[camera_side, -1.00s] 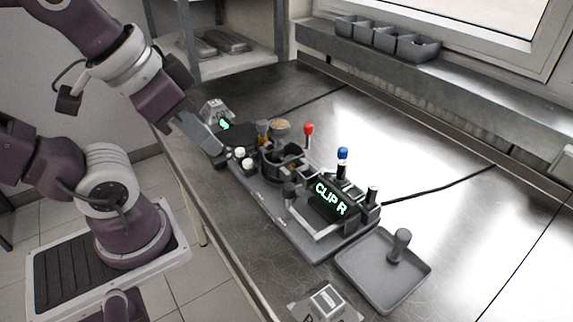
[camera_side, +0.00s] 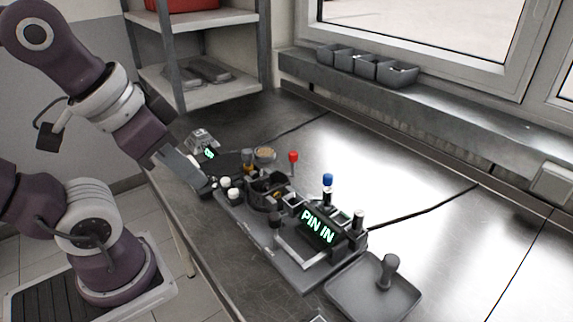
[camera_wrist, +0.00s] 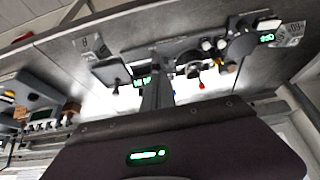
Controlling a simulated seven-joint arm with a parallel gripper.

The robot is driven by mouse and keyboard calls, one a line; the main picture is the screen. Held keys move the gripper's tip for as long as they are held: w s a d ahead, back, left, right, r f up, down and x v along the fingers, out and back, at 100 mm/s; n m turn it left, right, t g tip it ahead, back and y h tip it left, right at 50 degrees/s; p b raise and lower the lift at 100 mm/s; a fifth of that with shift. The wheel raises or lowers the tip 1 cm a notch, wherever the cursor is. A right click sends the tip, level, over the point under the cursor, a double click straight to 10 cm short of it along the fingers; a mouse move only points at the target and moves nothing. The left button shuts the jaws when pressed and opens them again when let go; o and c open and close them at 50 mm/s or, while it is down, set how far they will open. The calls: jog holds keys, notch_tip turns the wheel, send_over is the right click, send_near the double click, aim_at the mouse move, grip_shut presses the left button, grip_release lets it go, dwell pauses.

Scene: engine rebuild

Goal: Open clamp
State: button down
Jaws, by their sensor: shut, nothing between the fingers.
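The grey fixture (camera_side: 290,268) lies along the bench. It carries a round dark holder (camera_side: 262,198), a red-knobbed lever (camera_side: 293,157), a blue-topped post (camera_side: 328,180) and two white knobs (camera_side: 234,196). Which part is the clamp is not clear; the round holder looks most like it. A display (camera_side: 318,230) on the fixture reads "PIN IN" in green. My gripper (camera_side: 210,191) is shut and empty, just left of the white knobs at the fixture's far left end. Whether it touches anything is unclear. In the wrist view, my gripper (camera_wrist: 158,98) points toward the fixture.
A grey tray (camera_side: 375,295) with an upright knobbed part (camera_side: 388,268) lies at the fixture's near right end. A small lit box (camera_side: 203,142) stands behind my gripper. Grey bins (camera_side: 370,68) sit on the window ledge. The bench right of the fixture is mostly clear.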

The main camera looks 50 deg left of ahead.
dwell(0.3)
jog(key=c, duration=1.8)
grip_release()
jog(key=shift+w+r, duration=0.1)
jog(key=shift+c, duration=0.2)
jog(key=o, duration=0.6)
jog(key=w+a+r+g, duration=0.1)
jog(key=w+r, duration=0.1)
jog(key=w, duration=0.4)
jog(key=shift+r+h, duration=0.3)
jog(key=m+g, duration=0.2)
jog(key=g, duration=0.3)
send_over(293, 152)
notch_tip(293, 152, down, 11)
jog(key=shift+d, duration=0.1)
notch_tip(293, 152, down, 6)
jog(key=shift+r, duration=0.1)
jog(key=shift+f, duration=0.5)
grip_shut()
